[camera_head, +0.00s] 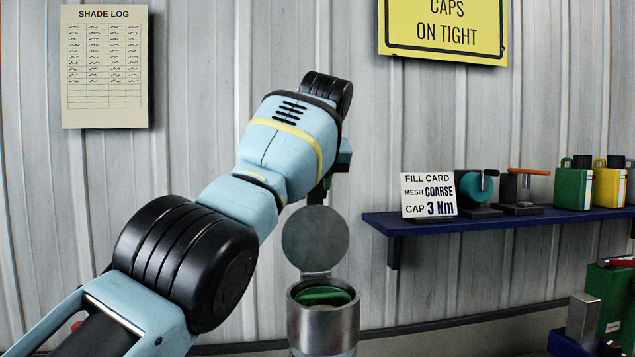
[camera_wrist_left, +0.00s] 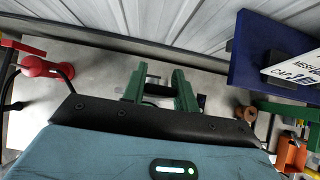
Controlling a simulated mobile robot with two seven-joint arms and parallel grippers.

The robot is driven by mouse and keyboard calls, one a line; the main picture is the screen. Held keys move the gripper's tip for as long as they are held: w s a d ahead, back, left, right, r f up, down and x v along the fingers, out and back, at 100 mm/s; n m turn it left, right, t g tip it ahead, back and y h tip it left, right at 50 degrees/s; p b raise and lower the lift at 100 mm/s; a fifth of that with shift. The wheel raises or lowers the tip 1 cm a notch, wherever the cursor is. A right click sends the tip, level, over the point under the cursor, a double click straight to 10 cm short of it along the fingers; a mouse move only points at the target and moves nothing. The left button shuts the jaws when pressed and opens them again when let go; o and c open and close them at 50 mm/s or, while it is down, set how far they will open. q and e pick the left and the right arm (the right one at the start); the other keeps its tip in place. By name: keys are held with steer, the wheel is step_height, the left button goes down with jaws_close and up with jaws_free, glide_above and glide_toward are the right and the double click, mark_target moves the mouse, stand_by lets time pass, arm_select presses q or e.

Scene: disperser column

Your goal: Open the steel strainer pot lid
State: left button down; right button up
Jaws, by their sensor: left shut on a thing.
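The steel strainer pot (camera_head: 323,325) stands at the lower middle of the head view, cut off by the bottom edge. Its round grey lid (camera_head: 315,238) stands upright on the hinge at the back of the rim, so the mouth is uncovered. Something green (camera_head: 323,296) shows inside the pot. My left gripper (camera_head: 318,196) is at the top edge of the raised lid, shut on it; the arm partly hides the contact. In the left wrist view the green fingers (camera_wrist_left: 160,92) show, but the lid cannot be made out. My right gripper is not in view.
A blue wall shelf (camera_head: 500,220) at right carries a fill card (camera_head: 428,195), small tools, and green and yellow canisters (camera_head: 573,187). Green equipment (camera_head: 610,300) stands at the lower right. A shade log (camera_head: 105,65) and a yellow sign (camera_head: 443,30) hang on the corrugated wall.

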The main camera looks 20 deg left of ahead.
mark_target(314, 214)
arm_select(q)
steer(key=shift+w+a+f, duration=0.1)
steer(key=shift+w+f, duration=0.05)
steer(key=shift+f, duration=0.5)
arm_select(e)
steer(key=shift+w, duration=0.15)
arm_select(q)
steer(key=shift+f, duration=0.1)
steer(key=c, duration=1.4)
jaws_free()
steer(key=shift+c, duration=0.2)
steer(key=o, duration=0.4)
steer(key=shift+w+a, duration=0.1)
steer(key=shift+w, duration=0.05)
steer(key=shift+c, duration=0.2)
steer(key=shift+s+r, duration=0.2)
steer(key=shift+r, duration=0.3)
steer(key=p+v, duration=0.2)
steer(key=v, duration=0.2)
steer(key=shift+w+r, duration=0.15)
steer(key=v, duration=0.3)
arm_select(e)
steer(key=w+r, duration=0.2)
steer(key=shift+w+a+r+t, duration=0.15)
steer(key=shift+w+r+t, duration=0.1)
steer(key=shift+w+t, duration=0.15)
